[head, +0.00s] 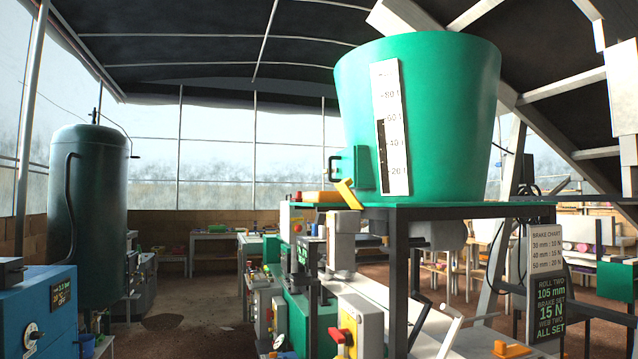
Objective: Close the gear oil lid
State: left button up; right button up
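I cannot make out a gear oil lid for certain in the head view. A blue machine (38,310) stands at the lower left edge, with a small lit display (61,293), a round gauge and a dark fitting (12,270) on top. I cannot tell whether that fitting is a lid. A large green tub (440,120) with a white level scale (391,125) stands on a green-topped stand right of centre. Neither of my grippers can be made out in this view.
A tall dark green tank (88,215) stands at the left. A machine with a red-handled switch (340,336) and a yellow lever (348,194) fills the lower centre. A sign board (545,285) stands at the right. Brown floor (190,330) is open between the blue machine and the centre machine.

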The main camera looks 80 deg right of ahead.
aim_at(343, 186)
jog(key=i+z, duration=0.2)
jog(key=z, duration=0.15)
jog(key=i+z, duration=0.2)
jog(key=z, duration=0.15)
jog(key=i+z, duration=0.35)
jog(key=i+l+z, duration=0.1)
jog(key=z, duration=0.3)
jog(key=i+z, duration=0.2)
jog(key=z, duration=0.15)
jog(key=i+z, duration=0.15)
jog(key=z, duration=0.25)
